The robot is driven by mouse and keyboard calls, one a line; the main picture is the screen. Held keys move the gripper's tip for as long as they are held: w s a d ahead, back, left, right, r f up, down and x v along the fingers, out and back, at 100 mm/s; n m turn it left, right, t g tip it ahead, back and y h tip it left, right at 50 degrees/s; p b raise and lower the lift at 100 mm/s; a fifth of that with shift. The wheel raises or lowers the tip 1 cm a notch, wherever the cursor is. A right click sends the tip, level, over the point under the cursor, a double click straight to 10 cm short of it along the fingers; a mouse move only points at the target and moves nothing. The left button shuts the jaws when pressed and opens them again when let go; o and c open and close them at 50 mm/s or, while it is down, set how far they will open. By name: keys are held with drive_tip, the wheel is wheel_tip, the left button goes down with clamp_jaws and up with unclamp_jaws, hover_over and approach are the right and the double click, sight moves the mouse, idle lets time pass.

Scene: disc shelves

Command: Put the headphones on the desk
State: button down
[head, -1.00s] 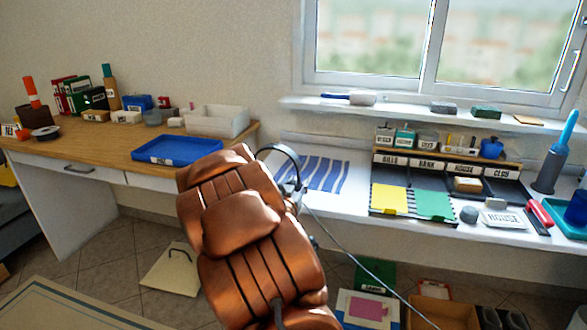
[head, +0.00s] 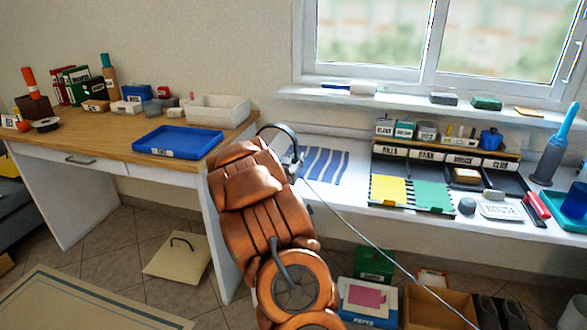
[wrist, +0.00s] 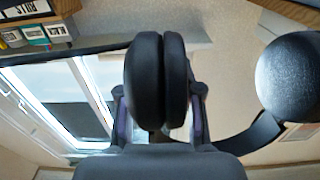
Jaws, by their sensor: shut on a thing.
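The black headphones show in the head view (head: 279,129) as a curved headband beyond my copper arm, in front of the gap between the wooden desk (head: 100,133) and the white desk (head: 340,205). My gripper is mostly hidden behind the arm there. In the wrist view my gripper (wrist: 160,100) is shut on one padded ear cup of the headphones (wrist: 145,75), with a finger on each side. The other ear cup hangs free at the right. A thin cord runs down right from near the headphones.
A blue tray (head: 178,142) and white bin (head: 218,111) stand on the wooden desk. On the white desk, a striped blue mat (head: 323,165) lies left of an organizer (head: 445,150) with yellow and green cards. Boxes (head: 440,305) stand on the floor below.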

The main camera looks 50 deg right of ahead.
drive_tip(key=shift+w+d+f, duration=0.1)
drive_tip(key=shift+w+d, duration=0.05)
drive_tip(key=shift+f, duration=1.65)
drive_tip(key=shift+f, duration=0.15)
drive_tip(key=c, duration=0.8)
unclamp_jaws()
drive_tip(key=shift+o, duration=0.2)
